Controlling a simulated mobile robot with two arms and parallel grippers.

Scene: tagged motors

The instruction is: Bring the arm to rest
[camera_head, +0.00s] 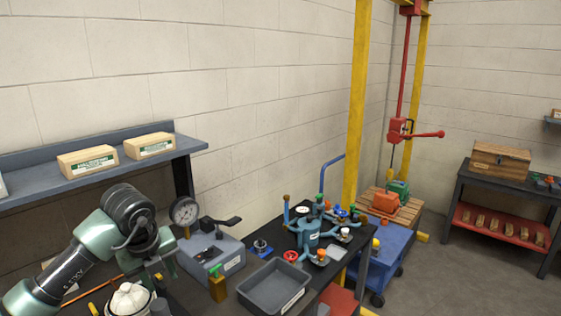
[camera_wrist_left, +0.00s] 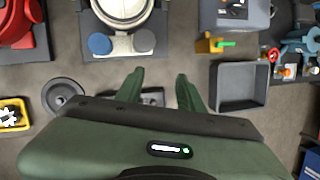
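My left arm (camera_head: 75,265) comes in from the lower left in the head view, with its dark ribbed wrist bent downward. My left gripper (camera_wrist_left: 158,80) points at the bench in the wrist view. Its two green fingers stand apart with nothing between them, so it is open and empty. In the head view the gripper is small and partly hidden by the wrist, beside a white round-topped device (camera_head: 129,300). That device also shows ahead of the fingers in the wrist view (camera_wrist_left: 124,10). My right gripper is in neither view.
A grey tray (camera_head: 262,288) and a gauge (camera_head: 184,212) on a grey block stand right of the arm. A blue multi-armed fixture (camera_head: 309,232) is farther right. A shelf (camera_head: 60,197) with boxes hangs behind. Orange (camera_head: 385,202) and green motors sit on a pallet.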

